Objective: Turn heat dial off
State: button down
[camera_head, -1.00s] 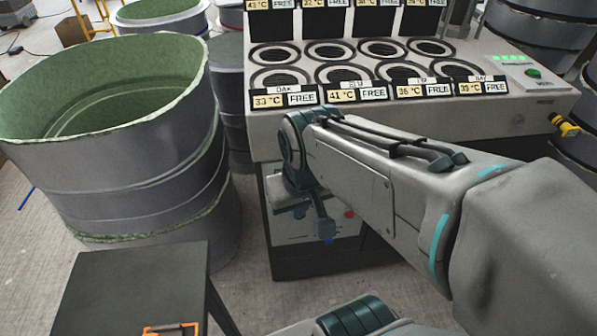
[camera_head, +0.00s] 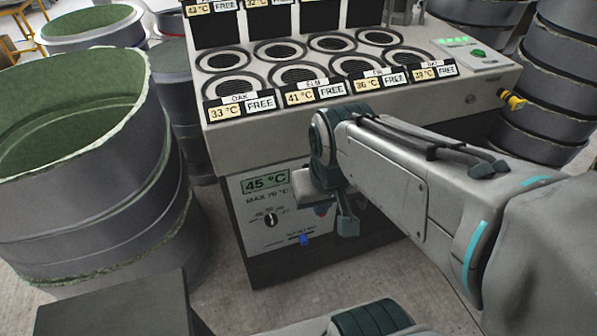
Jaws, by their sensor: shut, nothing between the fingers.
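The heat dial (camera_head: 271,220) is a small black round knob with a light pointer mark, roughly upright. It sits on the grey front panel (camera_head: 254,236) of the machine, under a green display (camera_head: 265,183) reading 45 °C with "MAX 70 °C" below. The lettering around the dial is too small to read surely. My gripper (camera_head: 347,224) points down in front of the panel's right part, to the right of the dial and apart from it. It looks shut and empty. It hides the panel's right side, where a bit of blue and red shows.
A blue switch (camera_head: 304,239) sits low on the panel, right of the dial. The machine's top (camera_head: 330,62) has several round wells with temperature labels and overhangs the panel. A dark box (camera_head: 115,305) is at lower left.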

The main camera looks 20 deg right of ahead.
aim_at(271, 219)
jog(key=u, duration=0.95)
jog(key=k, duration=1.4)
jog(key=z, duration=0.65)
jog(key=i, duration=0.95)
